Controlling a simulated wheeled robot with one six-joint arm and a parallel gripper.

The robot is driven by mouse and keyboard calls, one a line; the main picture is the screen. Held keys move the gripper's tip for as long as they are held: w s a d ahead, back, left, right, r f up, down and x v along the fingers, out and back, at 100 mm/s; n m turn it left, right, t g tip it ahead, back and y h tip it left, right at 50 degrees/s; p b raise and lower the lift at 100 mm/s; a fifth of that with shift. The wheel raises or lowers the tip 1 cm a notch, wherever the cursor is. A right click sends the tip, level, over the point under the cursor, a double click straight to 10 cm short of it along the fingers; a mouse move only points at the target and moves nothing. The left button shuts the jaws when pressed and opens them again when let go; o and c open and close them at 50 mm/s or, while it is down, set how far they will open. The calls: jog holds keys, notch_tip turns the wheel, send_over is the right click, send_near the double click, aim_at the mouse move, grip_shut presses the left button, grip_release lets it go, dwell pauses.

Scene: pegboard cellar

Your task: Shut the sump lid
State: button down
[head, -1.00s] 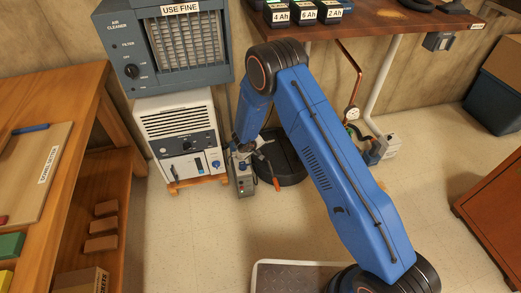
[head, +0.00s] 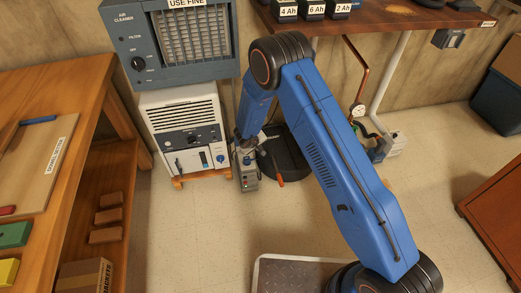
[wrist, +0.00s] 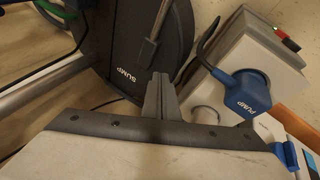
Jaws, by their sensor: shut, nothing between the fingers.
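The sump lid (head: 283,150) is a dark round disc near the floor, partly hidden behind my arm in the head view. In the wrist view the black disc marked SUMP (wrist: 128,62) fills the upper middle, with a grey rod lying across it. The rod's orange end (head: 280,182) shows in the head view. I cannot tell how far the lid is open. My gripper (wrist: 160,80) is shut and empty, its tips close to the disc and rod in the wrist view; I cannot tell whether they touch.
A white dehumidifier-like unit (head: 185,130) stands farther left. Pipes (head: 385,90) rise at right. The floor in front (head: 215,230) is clear.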

jog(key=v, duration=1.5)
jog(key=shift+r, duration=0.25)
jog(key=w+d+r+m+t+y, duration=0.1)
jog(key=w+d+r+y, duration=0.1)
jog(key=r, duration=0.8)
jog(key=w+d+r+t+y, duration=0.1)
jog(key=w+d+r+y, duration=0.15)
jog(key=r, duration=0.85)
jog(key=s+d+r+y, duration=0.1)
jog(key=s+d+r, duration=0.2)
jog(key=r, duration=0.2)
jog(key=s+d+r+m+y, duration=0.1)
jog(key=s+d+r, duration=0.15)
jog(key=r, duration=0.25)
jog(key=s+d+r+y, duration=0.1)
jog(key=s+d+r, duration=0.15)
jog(key=r, duration=0.35)
jog(key=s+d+r+g, duration=0.1)
jog(key=s+d+r, duration=0.4)
jog(key=s+d, duration=0.7)
jog(key=s+d+f+m+g+h, duration=0.1)
jog(key=s+d+m+h, duration=0.1)
jog(key=s+d, duration=0.5)
jog(key=s+d+f+m+g+h, duration=0.1)
jog(key=s+d+m+h, duration=0.2)
jog(key=s+d, duration=0.5)
jog(key=s, duration=0.8)
jog(key=shift+s, duration=0.3)
